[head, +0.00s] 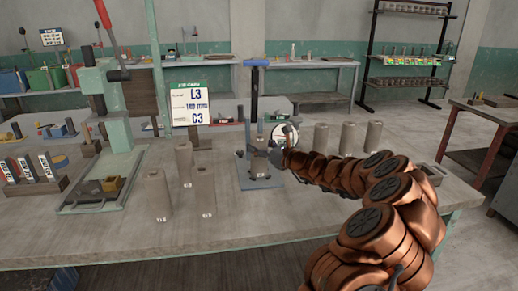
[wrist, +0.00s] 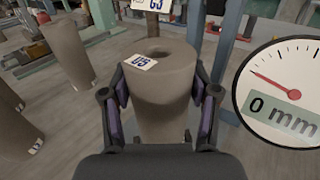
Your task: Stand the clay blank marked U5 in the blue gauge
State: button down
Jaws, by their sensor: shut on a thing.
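The clay blank marked U5 (wrist: 165,88) is a grey-brown cylinder with a hole in its top and a white U5 label. My gripper (wrist: 160,92) is shut on it, one finger on each side, and it looks upright. In the head view my gripper (head: 262,150) is at the blue gauge (head: 254,92), in front of its tall post and over its base. The gauge's round dial (wrist: 285,90) reads 0 mm in the wrist view. The blank's lower end is hidden, so I cannot tell whether it touches the gauge base.
Several other clay blanks stand on the table, including one left of the gauge (head: 203,190), one nearer the front (head: 156,195) and one at right (head: 320,138). A green press (head: 112,120) stands at left. A sign (head: 190,105) shows L3, 140 mm and C3.

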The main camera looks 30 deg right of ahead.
jog(key=shift+f, duration=0.25)
jog(key=shift+f, duration=0.1)
jog(key=shift+c, duration=1.4)
grip_release()
jog(key=shift+f, duration=0.1)
jog(key=shift+s, duration=0.2)
jog(key=v, duration=1.1)
jog(key=shift+s, duration=0.35)
jog(key=shift+d, duration=0.15)
